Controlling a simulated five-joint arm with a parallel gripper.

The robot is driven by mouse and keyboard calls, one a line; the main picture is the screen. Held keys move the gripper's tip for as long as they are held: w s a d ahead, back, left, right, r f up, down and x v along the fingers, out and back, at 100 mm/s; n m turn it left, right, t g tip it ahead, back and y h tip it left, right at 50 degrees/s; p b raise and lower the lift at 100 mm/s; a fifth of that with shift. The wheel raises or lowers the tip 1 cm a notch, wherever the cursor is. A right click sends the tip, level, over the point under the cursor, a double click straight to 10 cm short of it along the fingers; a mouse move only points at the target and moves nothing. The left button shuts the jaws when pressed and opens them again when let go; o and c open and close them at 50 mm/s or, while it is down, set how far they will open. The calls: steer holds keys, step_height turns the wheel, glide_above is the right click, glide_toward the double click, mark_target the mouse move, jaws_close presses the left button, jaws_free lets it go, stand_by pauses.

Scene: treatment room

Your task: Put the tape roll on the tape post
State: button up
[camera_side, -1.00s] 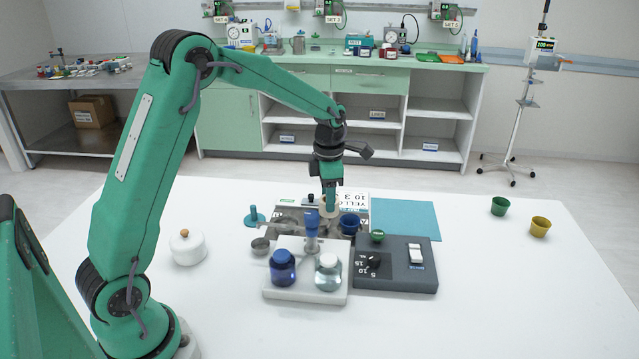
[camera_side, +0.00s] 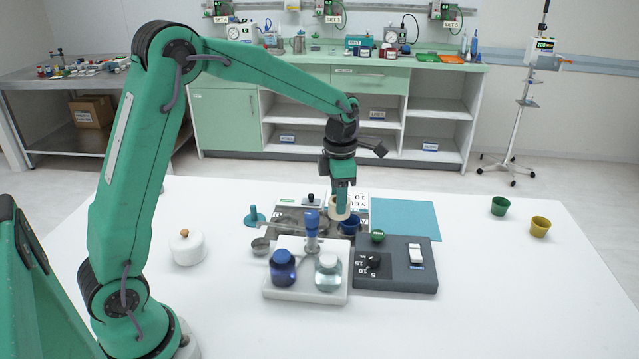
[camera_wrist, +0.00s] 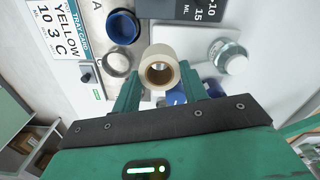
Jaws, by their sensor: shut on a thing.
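The cream tape roll (camera_wrist: 160,68) is between the two fingers of my gripper (camera_wrist: 160,78) in the wrist view, its open core showing. In the side view my gripper (camera_side: 341,203) is shut on the tape roll (camera_side: 339,212), beside the blue cup and behind the bottle stand. A teal upright post on a round base (camera_side: 254,217), which looks like the tape post, stands bare on the table to the left of my gripper. The lower part of the roll is partly hidden, so I cannot tell its exact height.
A white stand (camera_side: 305,294) with two bottles and a blue-topped post is in front. A dark blue cup (camera_side: 350,226) sits close by my gripper. A dark grey control box (camera_side: 405,280) is at right, a white lidded jar (camera_side: 187,248) at left. The teal mat (camera_side: 405,220) is clear.

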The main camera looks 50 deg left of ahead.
steer(key=s+a+f+n, duration=0.1)
steer(key=s+a, duration=0.2)
steer(key=a, duration=0.4)
steer(key=s+a+f+n, duration=0.2)
steer(key=s+a, duration=0.1)
steer(key=a, duration=0.5)
steer(key=s+a+f+n, duration=0.1)
steer(key=s+a, duration=0.3)
steer(key=a, duration=0.4)
steer(key=shift+a+f+n, duration=0.15)
steer(key=shift+a+n, duration=0.1)
steer(key=shift+n, duration=0.05)
steer(key=shift+f, duration=0.15)
steer(key=shift+f, duration=2.75)
steer(key=shift+f, duration=0.6)
steer(key=o, duration=0.7)
